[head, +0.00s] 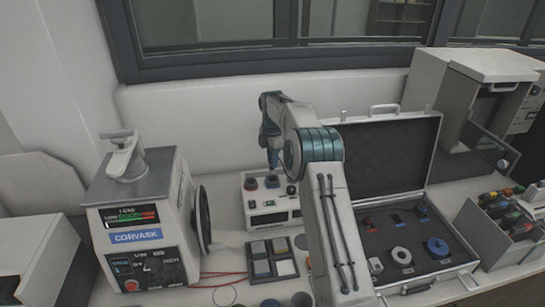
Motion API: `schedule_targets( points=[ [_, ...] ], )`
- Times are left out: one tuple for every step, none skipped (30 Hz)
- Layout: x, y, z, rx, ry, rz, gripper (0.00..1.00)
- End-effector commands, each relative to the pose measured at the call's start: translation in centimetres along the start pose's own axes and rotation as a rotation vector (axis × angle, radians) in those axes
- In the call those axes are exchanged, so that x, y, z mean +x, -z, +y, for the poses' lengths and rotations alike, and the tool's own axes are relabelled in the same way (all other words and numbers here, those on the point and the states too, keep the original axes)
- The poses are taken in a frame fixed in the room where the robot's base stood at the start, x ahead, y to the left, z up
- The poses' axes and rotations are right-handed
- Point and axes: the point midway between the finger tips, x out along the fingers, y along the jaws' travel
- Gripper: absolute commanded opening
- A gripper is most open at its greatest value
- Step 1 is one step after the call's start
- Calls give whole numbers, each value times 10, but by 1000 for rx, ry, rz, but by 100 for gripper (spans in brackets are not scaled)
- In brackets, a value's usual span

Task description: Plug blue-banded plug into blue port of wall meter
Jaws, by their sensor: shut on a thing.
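My gripper (272,164) points down above the white box with a dark display (280,217), which looks like the wall meter. The gripper is small in this view and appears shut on a small dark bluish piece (272,181), likely the blue-banded plug. The band is too small to make out. I cannot tell whether this piece touches the box's top or is in a port. A reddish-dark round fitting (250,184) stands on the box's top, left of the gripper. The blue port cannot be made out.
A Corvask press (137,215) with a handwheel stands left. An open foam-lined case (385,150) holding several parts lies right, behind my arm. A tray of square pads (272,258) and red leads lie in front of the box. A bin of coloured items (500,225) stands far right.

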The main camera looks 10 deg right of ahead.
Motion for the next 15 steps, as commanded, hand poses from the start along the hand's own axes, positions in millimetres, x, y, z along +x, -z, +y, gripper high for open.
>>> schedule_targets(
  points=[
    [0,0,0,0,-1,0,2],
    [-1,0,0,1,-1,0,2],
    [-1,0,0,0,-1,0,2],
    [-1,0,0,1,-1,0,2],
    [-1,0,0,1,-1,0,2],
    [-1,0,0,1,-1,0,2],
    [-1,0,0,1,-1,0,2],
    [-1,0,0,1,-1,0,2],
    [-1,0,0,1,-1,0,2],
    [-1,0,0,1,-1,0,2],
    [-1,0,0,1,-1,0,2],
    [0,-1,0,1,0,0,2],
    [0,-1,0,1,0,0,2],
    [1,-1,0,1,0,0,2],
    [2,-1,0,1,0,0,2]
  ],
)
